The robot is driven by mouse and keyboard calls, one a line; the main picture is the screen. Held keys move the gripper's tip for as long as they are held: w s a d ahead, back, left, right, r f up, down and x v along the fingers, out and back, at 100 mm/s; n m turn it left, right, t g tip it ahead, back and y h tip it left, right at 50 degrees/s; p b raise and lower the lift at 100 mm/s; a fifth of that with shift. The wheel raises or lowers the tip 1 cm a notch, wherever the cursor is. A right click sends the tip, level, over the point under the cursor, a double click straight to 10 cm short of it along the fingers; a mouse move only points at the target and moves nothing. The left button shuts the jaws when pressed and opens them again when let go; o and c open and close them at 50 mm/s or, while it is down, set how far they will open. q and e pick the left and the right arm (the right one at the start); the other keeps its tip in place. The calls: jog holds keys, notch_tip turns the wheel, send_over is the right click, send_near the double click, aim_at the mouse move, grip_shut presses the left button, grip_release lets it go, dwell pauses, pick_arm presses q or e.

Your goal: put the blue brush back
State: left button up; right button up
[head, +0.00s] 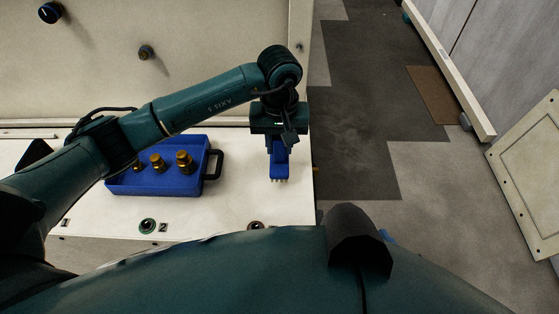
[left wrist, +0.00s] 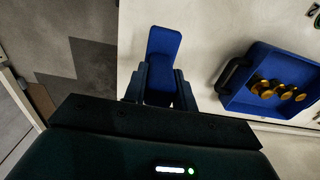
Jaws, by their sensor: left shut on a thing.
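The blue brush (head: 280,170) shows in the head view near the right end of the white counter, with pale bristles at its lower end. My left gripper (head: 279,147) is shut on it from above. In the left wrist view the blue brush (left wrist: 162,58) sits between the two dark fingers of my left gripper (left wrist: 160,88). I cannot tell whether the bristles touch the counter. My right gripper is not in view.
A blue tray (head: 140,184) with a dark handle holds several brass fittings (head: 184,161) on the white counter (head: 235,205), left of the brush. Numbered round fittings (head: 148,226) line the counter's front. Grey floor lies beyond the counter's right edge. A panel (head: 530,165) leans at far right.

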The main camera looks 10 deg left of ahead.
aim_at(279, 158)
pick_arm(q)
notch_tip(279, 158, down, 5)
jog(key=shift+f, duration=0.15)
jog(key=o, duration=1.1)
jog(key=shift+c, duration=0.2)
